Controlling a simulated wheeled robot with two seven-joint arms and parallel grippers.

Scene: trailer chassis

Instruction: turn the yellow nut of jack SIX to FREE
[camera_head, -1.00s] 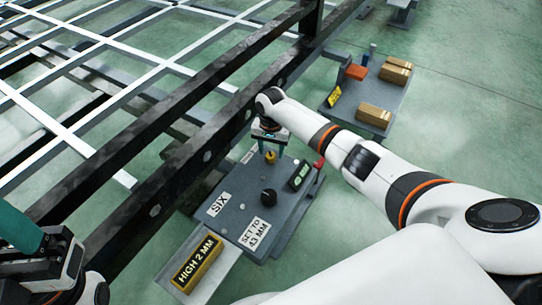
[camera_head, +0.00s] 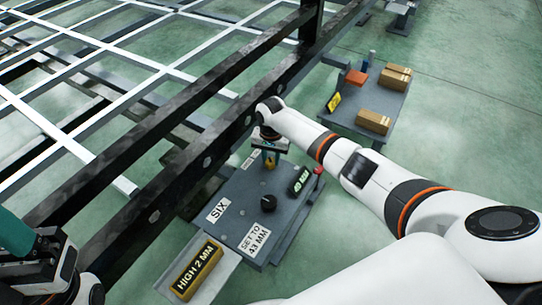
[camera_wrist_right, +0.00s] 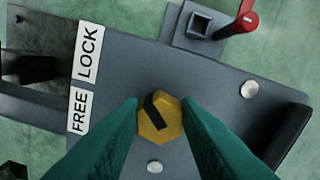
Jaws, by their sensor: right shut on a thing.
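The yellow hex nut (camera_wrist_right: 160,118) sits on jack SIX's grey top plate (camera_wrist_right: 190,70). The black bar on the nut slants up and left in the right wrist view. White labels LOCK (camera_wrist_right: 88,52) and FREE (camera_wrist_right: 79,110) lie to its left. My right gripper (camera_wrist_right: 160,117) is shut on the nut, one green fingertip on each side. In the head view my right gripper (camera_head: 268,158) is over the plate's far end, with a bit of nut (camera_head: 269,165) below. The SIX label (camera_head: 217,210) shows. My left gripper (camera_head: 48,262) is at lower left, fingers unclear.
A black knob (camera_head: 268,203), a 40 MM display (camera_head: 300,180), a SET TO 43 MM label (camera_head: 255,239) and a red-handled part (camera_wrist_right: 238,22) are on the jack. A HIGH 2 MM sign (camera_head: 197,268) is in front. The dark chassis beam (camera_head: 170,170) runs close on the left.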

